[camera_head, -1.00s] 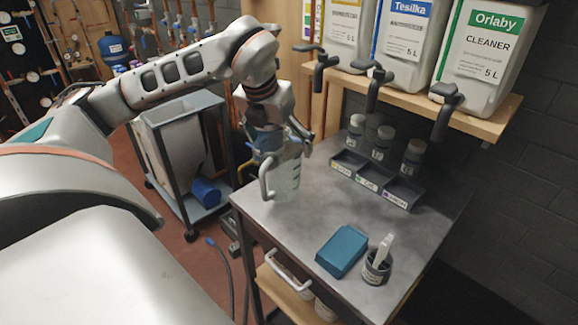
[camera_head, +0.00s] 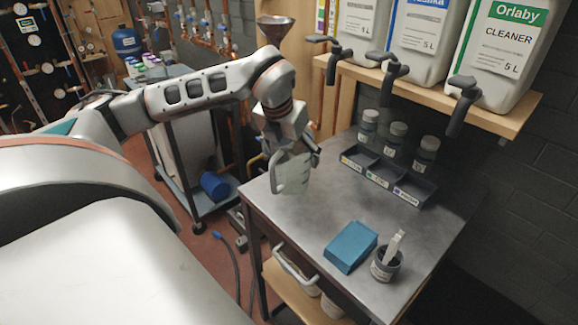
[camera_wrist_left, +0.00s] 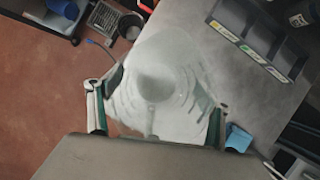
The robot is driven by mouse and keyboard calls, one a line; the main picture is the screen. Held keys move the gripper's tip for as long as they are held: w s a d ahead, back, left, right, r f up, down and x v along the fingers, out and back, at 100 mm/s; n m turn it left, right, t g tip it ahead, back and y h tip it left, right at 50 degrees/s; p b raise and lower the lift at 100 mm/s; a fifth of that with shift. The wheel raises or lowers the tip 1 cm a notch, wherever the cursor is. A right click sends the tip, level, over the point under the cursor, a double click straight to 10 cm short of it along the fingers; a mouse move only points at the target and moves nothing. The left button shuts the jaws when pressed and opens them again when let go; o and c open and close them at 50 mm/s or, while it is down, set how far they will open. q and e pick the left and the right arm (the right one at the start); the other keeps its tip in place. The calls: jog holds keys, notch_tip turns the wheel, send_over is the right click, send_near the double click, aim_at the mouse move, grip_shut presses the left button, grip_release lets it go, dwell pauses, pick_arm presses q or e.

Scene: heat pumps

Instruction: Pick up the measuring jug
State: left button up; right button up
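The measuring jug (camera_head: 293,174) is clear and pale. It appears to stand upright near the left edge of the metal table (camera_head: 330,205), with its handle on the left in the head view. My left gripper (camera_head: 293,154) is above it, its fingers spread to either side of the jug's upper part. The left wrist view looks down into the jug (camera_wrist_left: 155,95), with the left gripper's fingertips (camera_wrist_left: 157,105) on both sides and wide apart. I cannot tell whether they touch the wall. My right gripper is not in view.
A grey compartment tray (camera_head: 385,180) and several lidded bottles (camera_head: 398,135) are behind the jug. A blue block (camera_head: 350,246) and a dark cup (camera_head: 386,265) with a white tool are at the front. Large canisters (camera_head: 495,55) with taps sit on a shelf above. The middle of the table is clear.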

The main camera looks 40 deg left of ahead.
pick_arm(q)
jog(key=c, duration=0.6)
